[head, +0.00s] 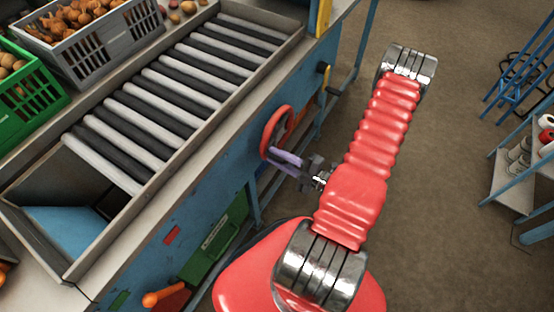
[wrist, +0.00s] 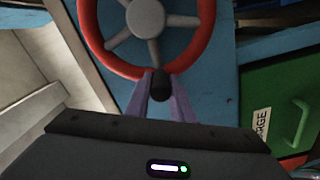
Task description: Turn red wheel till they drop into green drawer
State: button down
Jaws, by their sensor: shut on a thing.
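The red wheel (head: 267,130) is on the side of the blue roller table. In the wrist view, the wheel (wrist: 205,38) has a grey hub and spokes, with a dark knob (wrist: 161,85) at its lower rim. My gripper (head: 273,153) is at the wheel. Its purple fingers (wrist: 160,88) are shut on the dark knob. The green drawer (head: 213,243) is low in the table's side, below and left of the wheel. The drawer front (wrist: 283,85) also shows in the wrist view, with a handle and a partly cut label. Its inside is hidden.
The rollers (head: 150,100) are bare; an open hopper (head: 75,185) lies at their near end. A grey crate (head: 95,60) and green crate (head: 35,95) hold produce.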

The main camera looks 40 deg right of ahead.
jog(key=shift+d+r, duration=0.15)
jog(key=shift+d, duration=0.1)
jog(key=c, duration=1.5)
grip_release()
jog(key=shift+c, duration=0.2)
jog(key=shift+a, duration=0.1)
jog(key=v, duration=1.3)
jog(key=shift+s, duration=0.35)
